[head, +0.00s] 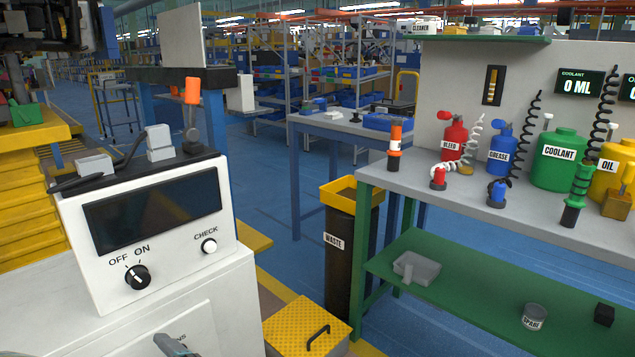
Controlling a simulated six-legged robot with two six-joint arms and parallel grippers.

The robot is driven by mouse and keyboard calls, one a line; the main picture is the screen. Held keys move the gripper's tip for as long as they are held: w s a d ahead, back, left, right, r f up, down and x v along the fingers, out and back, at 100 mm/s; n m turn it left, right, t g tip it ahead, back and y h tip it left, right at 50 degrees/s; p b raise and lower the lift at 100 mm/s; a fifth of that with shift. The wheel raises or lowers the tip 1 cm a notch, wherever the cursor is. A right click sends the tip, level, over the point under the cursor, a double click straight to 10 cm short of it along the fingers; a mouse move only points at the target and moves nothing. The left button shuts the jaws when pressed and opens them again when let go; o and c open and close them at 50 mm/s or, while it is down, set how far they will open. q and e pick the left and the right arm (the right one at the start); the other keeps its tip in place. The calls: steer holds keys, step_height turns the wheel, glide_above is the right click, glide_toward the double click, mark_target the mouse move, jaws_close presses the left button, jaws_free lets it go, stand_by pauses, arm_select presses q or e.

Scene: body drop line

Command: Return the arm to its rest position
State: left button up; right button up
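Neither of my grippers can be made out in the head view. A small grey piece (172,345) shows at the bottom edge in front of the white cabinet; I cannot tell whether it is a handle or part of an arm. The control box (150,235) on the cabinet has a dark blank screen, an OFF/ON knob (137,277) and a CHECK button (209,246).
A grey-topped bench (480,205) at right holds BLEED (454,138), GREASE (501,150), COOLANT (560,160) and OIL (606,168) containers. A WASTE bin (340,255) and yellow step (305,325) stand between cabinet and bench. Blue floor (270,200) is open behind.

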arm_select(q)
step_height(320, 180, down, 16)
steer(key=m+h, duration=0.5)
steer(key=m, duration=0.1)
steer(key=s+d+f+m+g+h, duration=0.2)
steer(key=s+d+f+m+h, duration=0.3)
steer(key=f, duration=0.3)
steer(key=s+d+f+m+g+h, duration=0.3)
steer(key=s+d+f+h, duration=0.25)
steer(key=f, duration=0.35)
steer(key=s+d+m+g+h, duration=0.3)
steer(key=s+d+m+g, duration=0.15)
steer(key=s+d, duration=0.3)
step_height(320, 180, up, 21)
steer(key=m+p, duration=0.1)
steer(key=p, duration=2)
steer(key=shift+s+a, duration=0.35)
steer(key=shift+s, duration=0.05)
